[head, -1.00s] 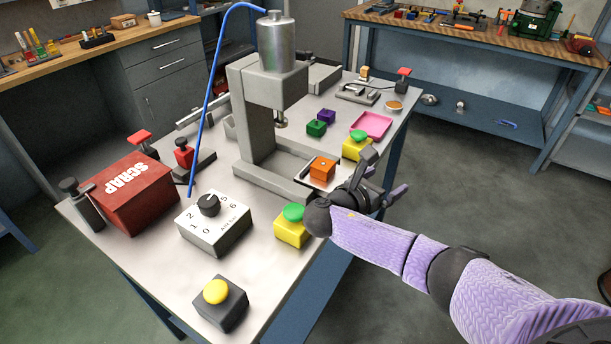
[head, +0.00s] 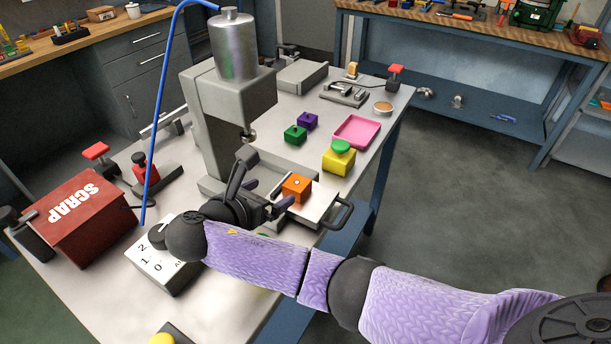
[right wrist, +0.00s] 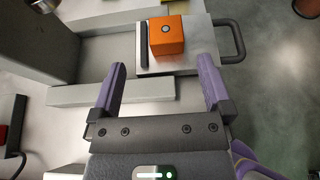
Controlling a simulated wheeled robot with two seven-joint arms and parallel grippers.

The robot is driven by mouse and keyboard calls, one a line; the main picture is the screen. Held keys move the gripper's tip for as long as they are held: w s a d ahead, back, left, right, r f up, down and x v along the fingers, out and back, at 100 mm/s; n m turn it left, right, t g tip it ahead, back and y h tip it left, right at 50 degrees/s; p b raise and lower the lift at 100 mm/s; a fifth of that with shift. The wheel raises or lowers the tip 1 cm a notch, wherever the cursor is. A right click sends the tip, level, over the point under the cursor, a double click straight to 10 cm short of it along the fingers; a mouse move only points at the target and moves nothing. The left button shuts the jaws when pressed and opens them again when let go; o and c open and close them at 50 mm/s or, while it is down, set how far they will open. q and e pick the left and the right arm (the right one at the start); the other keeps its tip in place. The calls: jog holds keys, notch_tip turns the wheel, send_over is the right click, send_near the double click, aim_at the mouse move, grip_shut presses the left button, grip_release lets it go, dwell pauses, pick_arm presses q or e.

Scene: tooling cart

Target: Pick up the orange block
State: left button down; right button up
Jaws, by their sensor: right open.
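The orange block (head: 296,188) sits on a metal plate with a black handle (head: 340,213), beside the press. In the right wrist view the orange block (right wrist: 167,36) has a small round mark on top and lies beyond the fingertips. My right gripper (head: 262,194) is open and empty, just left of the block. In the right wrist view its two purple fingers (right wrist: 160,78) stand apart, with the block ahead of the gap and not between them. My left gripper is in neither view.
The grey press (head: 228,115) stands close behind the right gripper. A green block (head: 295,135), purple block (head: 307,121), pink tray (head: 357,131) and yellow box with green button (head: 339,157) lie farther back. The red scrap box (head: 83,220) is at left.

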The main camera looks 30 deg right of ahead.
aim_at(298, 181)
jog(key=b+x, duration=0.1)
jog(key=x, duration=0.2)
jog(key=b+x, duration=0.2)
jog(key=x, duration=0.1)
jog(key=b+x, duration=0.1)
jog(key=x, duration=0.2)
jog(key=shift+s+d+f+b, duration=0.2)
jog(key=shift+d+f+b, duration=0.1)
jog(key=shift+f+b, duration=0.15)
jog(key=shift+r, duration=0.2)
jog(key=c, duration=1.2)
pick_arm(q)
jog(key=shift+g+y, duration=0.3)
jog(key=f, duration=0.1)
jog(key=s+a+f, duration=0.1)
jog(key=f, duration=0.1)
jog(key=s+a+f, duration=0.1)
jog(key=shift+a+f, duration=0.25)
pick_arm(e)
grip_shut()
